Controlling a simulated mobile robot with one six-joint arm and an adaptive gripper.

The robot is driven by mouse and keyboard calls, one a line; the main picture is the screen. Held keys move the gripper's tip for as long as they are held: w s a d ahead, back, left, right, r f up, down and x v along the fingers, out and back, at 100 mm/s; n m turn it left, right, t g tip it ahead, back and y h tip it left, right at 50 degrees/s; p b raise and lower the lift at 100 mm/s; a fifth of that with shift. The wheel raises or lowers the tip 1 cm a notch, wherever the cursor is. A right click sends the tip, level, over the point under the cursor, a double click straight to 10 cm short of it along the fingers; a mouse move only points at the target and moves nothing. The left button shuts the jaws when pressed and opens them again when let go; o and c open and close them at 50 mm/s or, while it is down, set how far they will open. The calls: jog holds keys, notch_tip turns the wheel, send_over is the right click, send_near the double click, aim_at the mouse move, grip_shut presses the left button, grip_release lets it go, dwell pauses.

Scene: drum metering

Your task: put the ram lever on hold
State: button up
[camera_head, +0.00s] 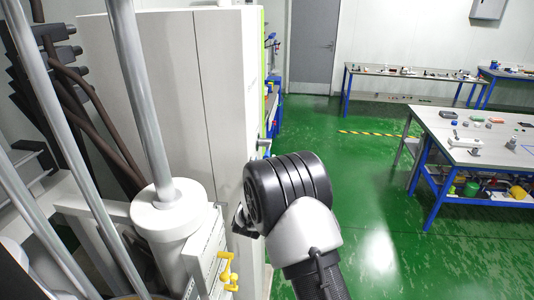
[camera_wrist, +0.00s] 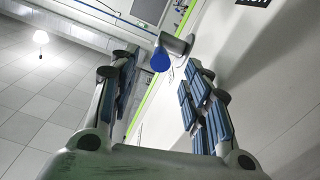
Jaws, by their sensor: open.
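A lever-like part with a round blue end (camera_wrist: 160,60) and a grey body (camera_wrist: 177,44) stands out from a white panel in the wrist view. I take it for the ram lever, but cannot confirm this. My gripper (camera_wrist: 157,75) is open, with one padded finger on each side of the picture. The blue end shows in the gap between the fingers, beyond the tips and apart from them. A small grey part (camera_head: 264,145) sticks out from the white cabinet's right edge there. No hold marking is readable.
The tall white cabinet (camera_head: 175,80) has a green edge. A white cylinder (camera_head: 170,210) with steel rods and yellow fittings (camera_head: 229,268) stand at the left. A table (camera_head: 480,155) with small items stands right. Green floor (camera_head: 375,205) between is clear.

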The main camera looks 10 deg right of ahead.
aim_at(267, 154)
jog(key=p+x, duration=0.1)
jog(key=x, duration=0.5)
jog(key=shift+w+d, duration=0.1)
jog(key=shift+w, duration=0.3)
jog(key=shift+c, duration=0.4)
grip_shut()
